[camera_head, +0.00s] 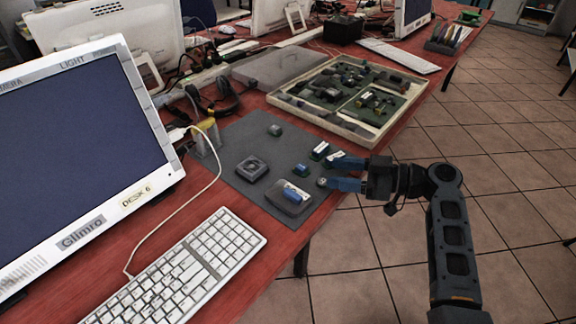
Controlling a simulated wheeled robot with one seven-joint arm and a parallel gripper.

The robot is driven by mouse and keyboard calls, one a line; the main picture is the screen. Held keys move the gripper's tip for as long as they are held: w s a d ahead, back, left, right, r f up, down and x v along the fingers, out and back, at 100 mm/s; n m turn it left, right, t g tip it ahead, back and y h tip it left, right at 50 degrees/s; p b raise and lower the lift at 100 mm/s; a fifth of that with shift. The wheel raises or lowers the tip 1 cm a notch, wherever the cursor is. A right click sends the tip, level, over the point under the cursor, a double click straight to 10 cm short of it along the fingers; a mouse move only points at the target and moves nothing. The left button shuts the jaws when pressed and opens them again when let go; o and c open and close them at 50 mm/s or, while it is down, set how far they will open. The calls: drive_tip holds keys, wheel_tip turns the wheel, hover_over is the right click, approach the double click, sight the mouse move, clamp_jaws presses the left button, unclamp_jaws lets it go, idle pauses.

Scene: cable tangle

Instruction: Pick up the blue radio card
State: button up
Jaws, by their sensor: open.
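My gripper (326,171) reaches in from the right, low over the front right part of the grey mat (230,160). Its two blue-tipped fingers are apart, with nothing visible between them. Several small parts lie just left of the fingers. One is a small dark blue-green piece (302,170); another is a blue and white piece (320,151) by the upper finger. A blue piece with a white end (295,193) lies on a dark grey rounded block (289,204), below and left of the lower finger. I cannot tell which one is the radio card.
A square fan-like part (252,168) and a small grey block (275,130) sit on the mat. A shallow tray (292,113) of parts stands behind. A white cable (188,203), keyboard (190,270) and monitor (80,150) are left. The table edge lies under my gripper.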

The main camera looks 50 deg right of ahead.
sight(307, 167)
drive_tip(key=shift+r+p+x, duration=0.15)
drive_tip(key=shift+p+x, duration=0.15)
drive_tip(key=shift+x, duration=1.75)
drive_tip(key=shift+r+p+x, duration=0.2)
drive_tip(key=shift+p+x, duration=0.1)
drive_tip(key=shift+x, duration=1.7)
drive_tip(key=shift+d, duration=0.1)
drive_tip(key=c, duration=1)
